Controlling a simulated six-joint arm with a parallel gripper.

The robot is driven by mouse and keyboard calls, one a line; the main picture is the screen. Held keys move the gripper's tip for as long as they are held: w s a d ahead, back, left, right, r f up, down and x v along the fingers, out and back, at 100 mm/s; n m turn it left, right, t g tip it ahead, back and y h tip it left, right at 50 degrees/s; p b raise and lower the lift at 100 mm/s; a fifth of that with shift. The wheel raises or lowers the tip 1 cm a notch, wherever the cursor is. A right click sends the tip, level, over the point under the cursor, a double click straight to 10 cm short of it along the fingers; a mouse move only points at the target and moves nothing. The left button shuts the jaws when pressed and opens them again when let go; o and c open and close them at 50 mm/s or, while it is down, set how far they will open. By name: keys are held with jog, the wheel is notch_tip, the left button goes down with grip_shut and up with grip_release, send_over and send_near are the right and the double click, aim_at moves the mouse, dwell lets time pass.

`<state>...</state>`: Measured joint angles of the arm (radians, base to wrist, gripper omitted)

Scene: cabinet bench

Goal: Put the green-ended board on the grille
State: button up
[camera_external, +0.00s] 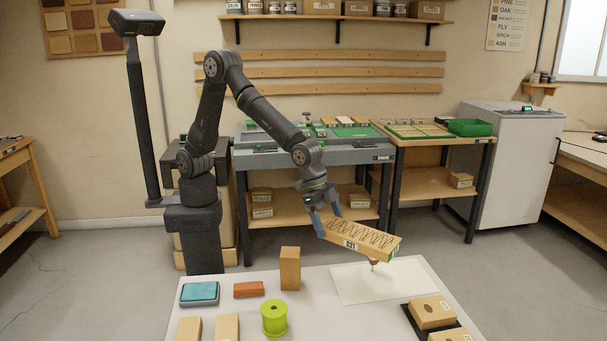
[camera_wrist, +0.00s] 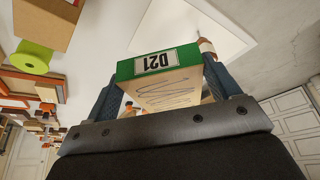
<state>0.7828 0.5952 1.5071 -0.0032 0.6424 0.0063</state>
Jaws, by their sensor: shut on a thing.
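The green-ended board (camera_external: 362,238) is a pale wooden block with dark wavy lines on one face and a D21 label. In the wrist view its green end (camera_wrist: 187,58) with the label faces up the picture. My gripper (camera_external: 328,217) is shut on the board, with a blue-grey finger on each side in the wrist view (camera_wrist: 162,85). The board is held tilted in the air above the white table. A gridded wooden surface with green edging (camera_external: 412,130), which may be the grille, lies on the back right bench; I cannot tell for sure.
A copper-coloured pointed tool (camera_external: 374,262) shows under the board, over a white sheet (camera_external: 408,280). The table's left holds a teal pad (camera_external: 200,292), reddish block (camera_external: 249,290), upright tan block (camera_external: 290,268) and green spool (camera_external: 274,318). Holed blocks (camera_external: 432,312) sit front right.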

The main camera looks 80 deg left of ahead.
aim_at(331, 274)
notch_tip(331, 274, down, 15)
jog(key=shift+w+a+r, duration=0.1)
dwell(0.5)
jog(key=shift+f, duration=0.2)
jog(key=o, duration=1.1)
jog(key=shift+r, duration=0.3)
jog(key=v, duration=1.1)
jog(key=shift+s+a+r, duration=0.15)
jog(key=shift+s+r, duration=0.05)
jog(key=shift+r, duration=0.05)
